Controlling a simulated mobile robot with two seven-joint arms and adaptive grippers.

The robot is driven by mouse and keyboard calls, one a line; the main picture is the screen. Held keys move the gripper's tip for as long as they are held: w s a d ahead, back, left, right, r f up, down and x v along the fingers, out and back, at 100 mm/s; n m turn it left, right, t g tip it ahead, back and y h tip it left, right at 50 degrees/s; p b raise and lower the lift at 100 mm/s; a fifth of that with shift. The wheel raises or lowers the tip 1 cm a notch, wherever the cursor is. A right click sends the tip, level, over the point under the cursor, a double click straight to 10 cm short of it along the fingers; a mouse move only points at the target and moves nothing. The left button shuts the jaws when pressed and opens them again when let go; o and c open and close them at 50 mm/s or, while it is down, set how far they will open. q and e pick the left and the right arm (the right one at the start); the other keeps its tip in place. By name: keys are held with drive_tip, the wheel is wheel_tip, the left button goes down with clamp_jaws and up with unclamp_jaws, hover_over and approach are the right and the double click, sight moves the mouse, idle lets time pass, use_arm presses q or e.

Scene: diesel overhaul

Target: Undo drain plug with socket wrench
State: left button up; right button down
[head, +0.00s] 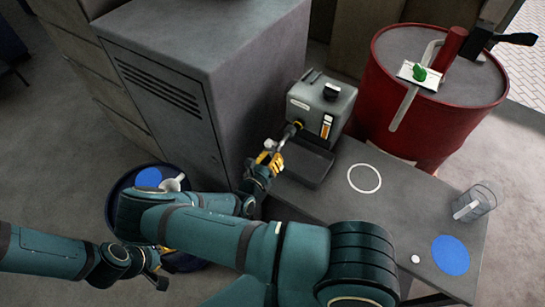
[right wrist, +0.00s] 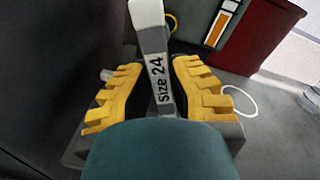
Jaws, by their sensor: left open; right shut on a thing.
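A grey machine housing (head: 325,102) with a black cap and an orange sight strip stands on the bench; its strip also shows in the right wrist view (right wrist: 222,22). My right gripper (head: 268,163) is shut on the light-grey socket wrench (right wrist: 160,75), marked "Size 24". The wrench (head: 282,143) reaches up to a black and yellow part (head: 293,129) low on the housing's front. The drain plug itself is not clearly visible, and I cannot tell whether the socket is seated on it. My left gripper (head: 153,269) is open and empty at lower left, away from the housing.
A grey tray (head: 303,165) lies below the housing. A tall grey cabinet (head: 205,60) stands close left. A dark blue bucket (head: 113,205) is below my right arm. The bench holds a glass beaker (head: 475,202). A red drum (head: 425,125) stands behind. The bench around the white ring (head: 364,192) is clear.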

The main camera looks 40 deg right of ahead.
drive_tip(key=m, duration=0.3)
drive_tip(key=shift+m, duration=0.4)
drive_tip(key=m, duration=0.3)
drive_tip(key=shift+m+h, duration=0.3)
drive_tip(key=shift+m, duration=0.1)
drive_tip(key=m, duration=0.7)
drive_tip(key=shift+m, duration=0.3)
drive_tip(key=m+h, duration=0.1)
drive_tip(key=m, duration=0.6)
drive_tip(key=m+g, duration=0.1)
drive_tip(key=m, duration=0.6)
drive_tip(key=shift+s+m, duration=0.1)
drive_tip(key=shift+m, duration=0.3)
drive_tip(key=shift+d, duration=0.1)
